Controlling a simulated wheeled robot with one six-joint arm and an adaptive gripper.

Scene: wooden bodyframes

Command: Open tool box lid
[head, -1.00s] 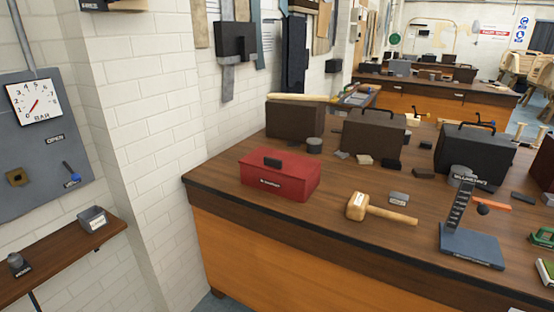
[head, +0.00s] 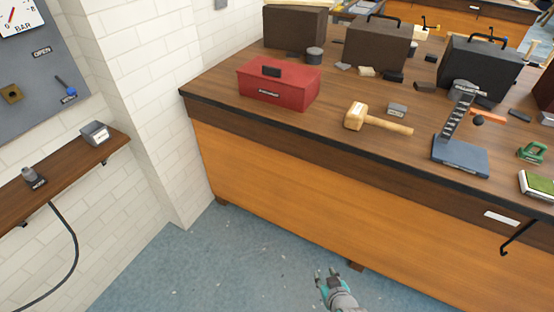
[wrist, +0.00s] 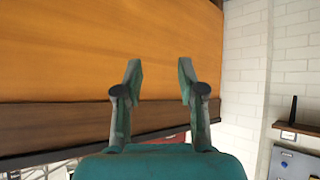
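The red tool box (head: 279,84) stands near the left front corner of the wooden workbench top (head: 215,92). Its lid is closed, with a black handle (head: 271,71) on top. My gripper (head: 327,274) is low in front of the bench, below and apart from the tool box. In the wrist view my gripper (wrist: 159,75) is open, its two teal fingers spread with nothing between them. The wrist view faces the orange bench front (wrist: 100,45); a small patch of red shows behind the gripper body, mostly hidden.
A wooden mallet (head: 376,119) lies right of the tool box, and a blue metal stand (head: 460,155) farther right. Dark cases (head: 295,28) stand behind. A wall shelf (head: 70,172) juts out at left. The floor (head: 235,265) before the bench is clear.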

